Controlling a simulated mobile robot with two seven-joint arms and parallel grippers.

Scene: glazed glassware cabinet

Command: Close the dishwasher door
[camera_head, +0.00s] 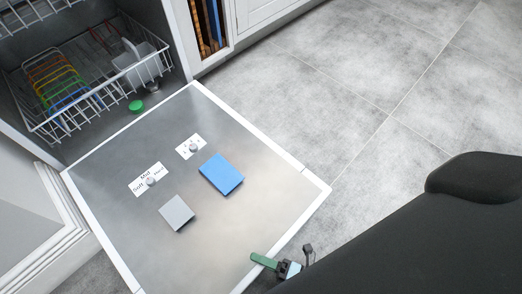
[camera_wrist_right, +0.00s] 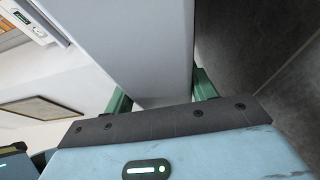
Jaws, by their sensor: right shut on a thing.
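The dishwasher door (camera_head: 205,245) is folded down and lies open, with its inner metal face up and a white rim. My right gripper (camera_head: 285,258) is at the door's free front edge, one green finger over the inner face. In the right wrist view the door (camera_wrist_right: 158,50) runs between the two green fingers of my right gripper (camera_wrist_right: 160,95), which is shut on it. The dishwasher interior (camera_head: 90,120) is exposed behind the door. My left gripper is not in view.
A wire rack (camera_head: 40,128) with coloured plates stands inside the dishwasher. A blue block (camera_head: 221,174), a grey block (camera_head: 177,213) and two small dials show on the door's inner face. A green round item (camera_head: 136,106) lies near the hinge. Tiled floor (camera_head: 330,85) is clear at right.

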